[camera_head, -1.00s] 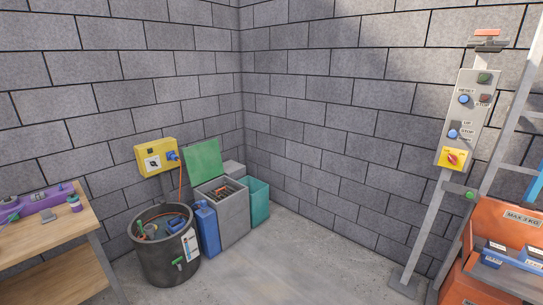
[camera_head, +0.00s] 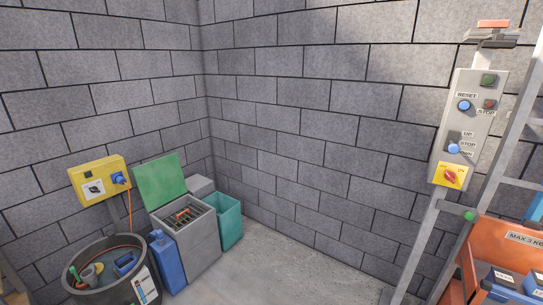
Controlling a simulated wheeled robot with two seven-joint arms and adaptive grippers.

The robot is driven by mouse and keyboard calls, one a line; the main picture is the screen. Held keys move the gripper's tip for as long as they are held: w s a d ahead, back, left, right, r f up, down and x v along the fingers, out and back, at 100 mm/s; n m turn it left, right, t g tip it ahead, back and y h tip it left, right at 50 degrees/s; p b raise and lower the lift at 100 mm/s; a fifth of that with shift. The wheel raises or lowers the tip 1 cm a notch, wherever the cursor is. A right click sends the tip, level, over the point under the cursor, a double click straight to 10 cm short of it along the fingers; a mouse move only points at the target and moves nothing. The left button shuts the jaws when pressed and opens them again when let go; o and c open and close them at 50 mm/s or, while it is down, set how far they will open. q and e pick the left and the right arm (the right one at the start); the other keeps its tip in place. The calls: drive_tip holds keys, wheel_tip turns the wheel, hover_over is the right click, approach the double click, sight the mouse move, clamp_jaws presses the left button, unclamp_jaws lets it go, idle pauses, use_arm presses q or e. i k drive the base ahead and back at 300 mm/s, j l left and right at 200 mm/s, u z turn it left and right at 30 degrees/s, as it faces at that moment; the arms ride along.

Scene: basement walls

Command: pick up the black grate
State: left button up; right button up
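The black grate (camera_head: 184,219) lies in the open top of a grey box (camera_head: 203,251) in the left half of the head view. Something orange-red, like a handle, sits on top of the grate. The box's green lid (camera_head: 161,178) stands open, tilted up behind the grate. Neither of my grippers is in view.
A blue canister (camera_head: 167,264) and a dark tub (camera_head: 110,287) of assorted items stand left of the box, a teal bin (camera_head: 229,222) right. A yellow switch box (camera_head: 100,180) is behind. A control post (camera_head: 468,125) and orange unit (camera_head: 515,255) stand right. Floor between is clear.

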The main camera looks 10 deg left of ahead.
sight(178, 216)
drive_tip(key=i+l, duration=0.1)
drive_tip(key=i, duration=1.7)
drive_tip(key=i+l+u, duration=0.1)
drive_tip(key=i+u, duration=0.3)
drive_tip(key=i+l+u, duration=0.25)
drive_tip(key=i+u, duration=0.2)
drive_tip(key=i, duration=0.15)
drive_tip(key=i+l+u, duration=0.8)
drive_tip(key=l, duration=0.2)
